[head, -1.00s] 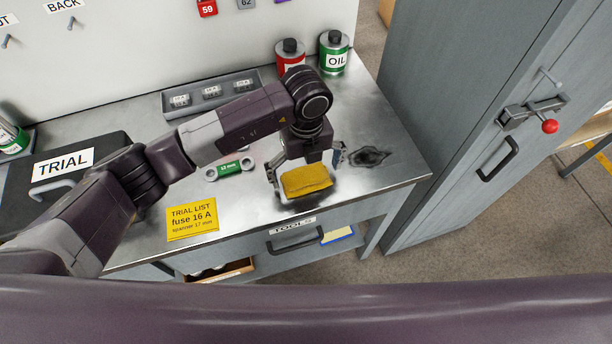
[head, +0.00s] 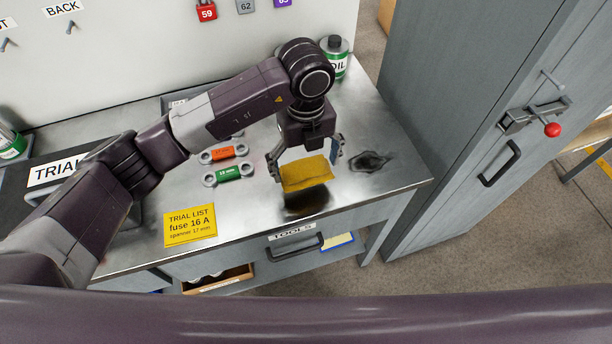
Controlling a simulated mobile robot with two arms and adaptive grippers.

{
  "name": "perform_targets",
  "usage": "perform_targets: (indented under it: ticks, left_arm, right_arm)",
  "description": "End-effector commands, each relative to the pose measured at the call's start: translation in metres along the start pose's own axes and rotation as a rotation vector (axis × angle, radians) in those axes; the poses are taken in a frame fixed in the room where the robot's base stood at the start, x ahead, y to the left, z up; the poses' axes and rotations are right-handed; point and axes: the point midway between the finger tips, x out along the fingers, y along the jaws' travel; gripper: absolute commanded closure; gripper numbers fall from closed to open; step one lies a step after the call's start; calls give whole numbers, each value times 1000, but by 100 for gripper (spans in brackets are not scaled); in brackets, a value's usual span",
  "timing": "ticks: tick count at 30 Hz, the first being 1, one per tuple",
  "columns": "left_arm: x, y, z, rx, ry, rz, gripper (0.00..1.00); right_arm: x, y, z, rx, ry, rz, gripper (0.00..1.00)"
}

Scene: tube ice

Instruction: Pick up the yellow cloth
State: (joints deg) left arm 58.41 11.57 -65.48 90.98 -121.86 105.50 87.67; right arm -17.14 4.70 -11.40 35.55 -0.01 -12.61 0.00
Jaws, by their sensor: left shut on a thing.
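The yellow cloth (head: 307,174) is a small folded pad in the head view, near the front right of the metal workbench. My left gripper (head: 306,163) comes down from above and is shut on the cloth, with a finger at each side of it. The cloth appears raised above the bench, with a dark patch or shadow on the metal below it. My right gripper is not in view.
An oil can (head: 336,55) stands behind my arm. A grey cabinet (head: 450,120) stands at right.

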Motion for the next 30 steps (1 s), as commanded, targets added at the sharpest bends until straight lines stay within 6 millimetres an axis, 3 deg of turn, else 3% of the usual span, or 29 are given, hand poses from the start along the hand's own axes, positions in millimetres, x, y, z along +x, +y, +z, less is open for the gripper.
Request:
perform_targets:
  ticks: [6, 12, 21, 30]
  left_arm:
    - [-67, -1, 1, 3, -8, -5, 38]
    - [-116, 0, 1, 0, -6, -2, 38]
    - [-145, 0, 0, 0, -2, -1, 38]
    - [-147, 0, 0, 0, 1, -1, 38]
  right_arm:
    - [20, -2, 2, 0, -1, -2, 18]
    - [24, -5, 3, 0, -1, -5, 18]
    - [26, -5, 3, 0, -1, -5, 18]
    - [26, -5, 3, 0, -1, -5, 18]
